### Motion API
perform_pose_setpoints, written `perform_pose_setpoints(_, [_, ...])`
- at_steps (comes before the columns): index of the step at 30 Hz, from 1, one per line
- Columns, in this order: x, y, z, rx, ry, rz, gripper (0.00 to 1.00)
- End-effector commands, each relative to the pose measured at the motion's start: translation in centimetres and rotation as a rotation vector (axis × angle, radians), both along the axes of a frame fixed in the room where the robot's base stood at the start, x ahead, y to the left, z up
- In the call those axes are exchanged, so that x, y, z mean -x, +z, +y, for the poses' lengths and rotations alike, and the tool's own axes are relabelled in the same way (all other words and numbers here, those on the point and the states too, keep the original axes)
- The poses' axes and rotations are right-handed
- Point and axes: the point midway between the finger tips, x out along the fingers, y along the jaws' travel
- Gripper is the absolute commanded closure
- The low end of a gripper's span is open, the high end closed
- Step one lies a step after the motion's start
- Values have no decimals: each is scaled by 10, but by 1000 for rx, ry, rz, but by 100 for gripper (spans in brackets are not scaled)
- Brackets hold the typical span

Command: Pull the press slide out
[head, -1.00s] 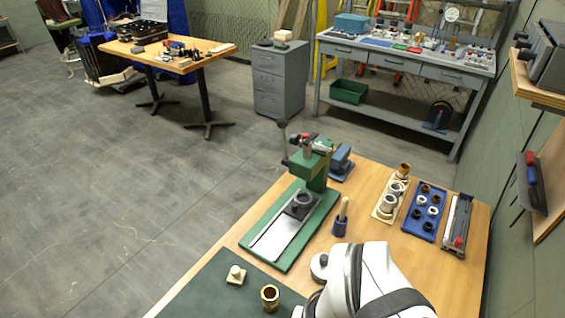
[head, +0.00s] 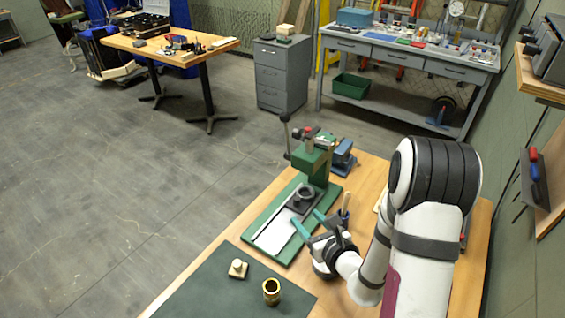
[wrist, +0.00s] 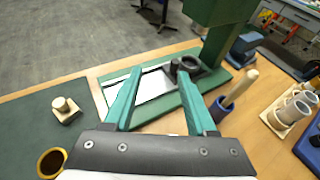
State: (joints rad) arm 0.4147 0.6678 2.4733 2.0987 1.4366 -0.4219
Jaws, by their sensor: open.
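The green press (head: 314,161) stands on the wooden bench, its green base plate reaching toward the front left. The press slide (head: 273,234) is a pale metal plate on that base, with a dark block and ring (head: 302,196) at its far end under the press head. In the wrist view the dark ring block (wrist: 185,68) and slide (wrist: 152,86) show beyond my fingers. My gripper (head: 310,224) is open and empty, its two green fingers pointing at the slide from the right front. Whether the fingers touch anything is unclear.
A dark green mat (head: 215,285) in front holds a brass bushing (head: 271,291) and a pale block with a knob (head: 238,268). A blue cup with a wooden-handled tool (wrist: 233,98) stands right of my fingers. My arm hides the trays at right.

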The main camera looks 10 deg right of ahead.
Motion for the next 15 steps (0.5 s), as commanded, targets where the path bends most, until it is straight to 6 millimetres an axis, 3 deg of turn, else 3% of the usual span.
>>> perform_pose_setpoints(2, [2, -17, -19, -3, -85, 32, 43])
perform_pose_setpoints(5, [-7, -24, -24, -2, -111, 38, 43])
perform_pose_setpoints(15, [-96, -61, -12, -3, -104, 35, 43])
